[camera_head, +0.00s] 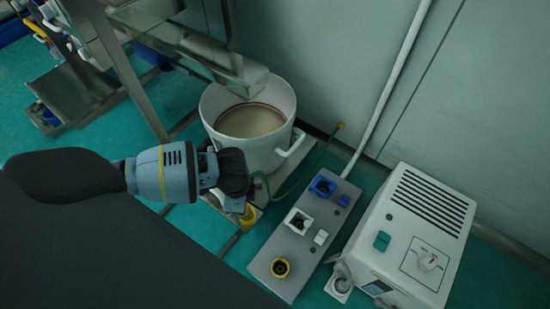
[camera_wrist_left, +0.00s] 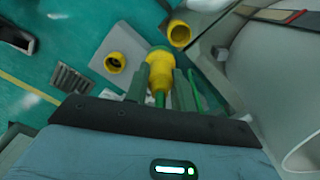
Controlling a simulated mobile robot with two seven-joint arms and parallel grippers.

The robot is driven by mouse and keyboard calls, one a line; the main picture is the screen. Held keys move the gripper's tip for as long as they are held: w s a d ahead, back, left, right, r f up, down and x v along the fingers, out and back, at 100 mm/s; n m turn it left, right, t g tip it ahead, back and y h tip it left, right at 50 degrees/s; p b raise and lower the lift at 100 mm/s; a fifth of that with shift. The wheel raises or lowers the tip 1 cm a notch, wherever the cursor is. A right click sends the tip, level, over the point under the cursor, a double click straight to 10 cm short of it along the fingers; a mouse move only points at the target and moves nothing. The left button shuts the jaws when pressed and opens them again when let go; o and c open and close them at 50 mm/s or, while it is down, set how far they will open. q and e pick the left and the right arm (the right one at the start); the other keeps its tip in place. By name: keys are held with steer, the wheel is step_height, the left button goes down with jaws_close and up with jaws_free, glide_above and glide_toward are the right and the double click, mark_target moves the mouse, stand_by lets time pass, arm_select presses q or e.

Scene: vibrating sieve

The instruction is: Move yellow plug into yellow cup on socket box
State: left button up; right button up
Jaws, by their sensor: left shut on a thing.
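My left gripper (camera_head: 240,180) is beside the white bucket, shut on a yellow plug (camera_wrist_left: 160,72). In the left wrist view the plug sits between the fingers, with a green cord below it. In the head view a yellow piece (camera_head: 249,215) shows just below the gripper; I cannot tell whether it is the plug. The grey socket box (camera_head: 266,265) lies on the floor to the right, with the yellow cup (camera_head: 280,267) at its near end, apart from the gripper. My right gripper is out of view.
A white bucket (camera_head: 275,155) with a handle stands behind the gripper, under a metal chute (camera_head: 215,58). The box also carries a white socket (camera_head: 298,222) and a blue socket (camera_head: 322,187). A white vented unit (camera_head: 410,240) stands right of it. A pale pipe (camera_head: 390,80) runs along the wall.

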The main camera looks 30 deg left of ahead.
arm_select(q)
steer(key=w+d+r+n, duration=0.3)
steer(key=r, duration=0.6)
steer(key=w+d+r+n, duration=0.2)
steer(key=r+n, duration=0.2)
steer(key=r, duration=0.5)
steer(key=s+r+n, duration=0.3)
steer(key=r+n, duration=0.2)
steer(key=r, duration=0.9)
steer(key=shift+s+d+n, duration=0.15)
steer(key=shift+s+n, duration=0.15)
steer(key=shift+s, duration=0.1)
steer(key=shift+d, duration=0.1)
